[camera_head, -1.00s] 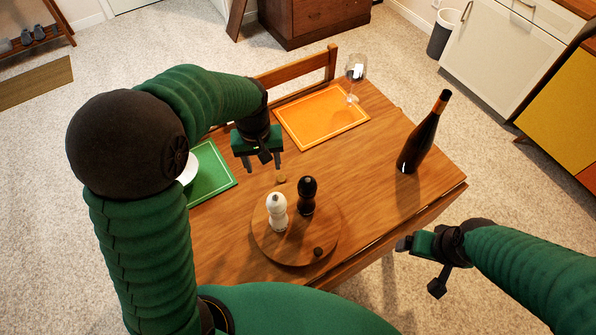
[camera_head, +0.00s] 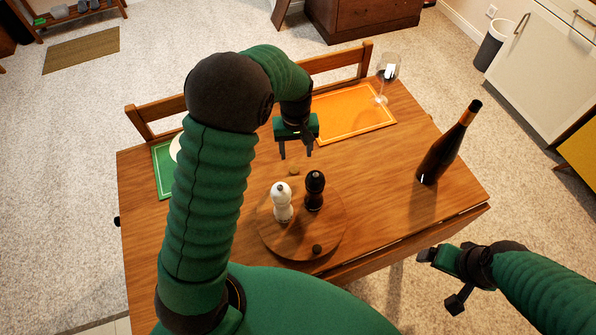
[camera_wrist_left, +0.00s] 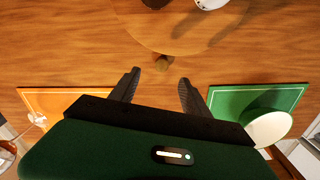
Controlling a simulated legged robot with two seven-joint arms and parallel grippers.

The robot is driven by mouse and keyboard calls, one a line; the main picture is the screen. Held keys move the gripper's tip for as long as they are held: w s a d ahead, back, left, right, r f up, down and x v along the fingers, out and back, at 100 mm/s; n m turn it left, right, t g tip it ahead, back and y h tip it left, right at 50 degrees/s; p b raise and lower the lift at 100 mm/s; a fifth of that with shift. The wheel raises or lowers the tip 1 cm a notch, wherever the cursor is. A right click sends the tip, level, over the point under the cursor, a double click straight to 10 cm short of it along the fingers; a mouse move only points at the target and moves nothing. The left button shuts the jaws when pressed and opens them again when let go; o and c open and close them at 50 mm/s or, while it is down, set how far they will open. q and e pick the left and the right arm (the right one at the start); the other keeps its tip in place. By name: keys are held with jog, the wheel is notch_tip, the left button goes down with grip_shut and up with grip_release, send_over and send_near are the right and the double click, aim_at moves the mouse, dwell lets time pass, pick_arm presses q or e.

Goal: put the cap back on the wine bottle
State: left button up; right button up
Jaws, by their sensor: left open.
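The wine bottle (camera_head: 447,150) stands upright on the right part of the table, dark with an orange band at its neck and a dark top. My right gripper (camera_head: 442,278) looks open and empty, off the table's near right edge.
An orange mat (camera_head: 355,112), a wine glass (camera_head: 388,68) and a green mat (camera_head: 162,170) lie around. The table's right middle is clear.

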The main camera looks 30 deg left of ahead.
pick_arm(q)
send_over(294, 170)
jog(key=f, duration=0.4)
jog(key=shift+a+f, duration=0.35)
jog(key=shift+f, duration=0.05)
jog(key=shift+a+f, duration=0.2)
jog(key=shift+a, duration=0.15)
jog(key=shift+d+r, duration=0.1)
jog(key=shift+d, duration=0.3)
jog(key=shift+d+f, duration=0.2)
jog(key=shift+d, duration=0.1)
notch_tip(294, 170, down, 5)
jog(key=shift+r, duration=0.1)
jog(key=shift+a, duration=0.2)
jog(key=shift+d, duration=0.25)
jog(key=shift+c, duration=1.3)
jog(key=shift+d, duration=0.15)
jog(key=c, duration=0.5)
grip_shut()
jog(key=shift+a, duration=0.2)
pick_arm(e)
jog(key=shift+a+f, duration=0.1)
jog(key=shift+a, duration=0.6)
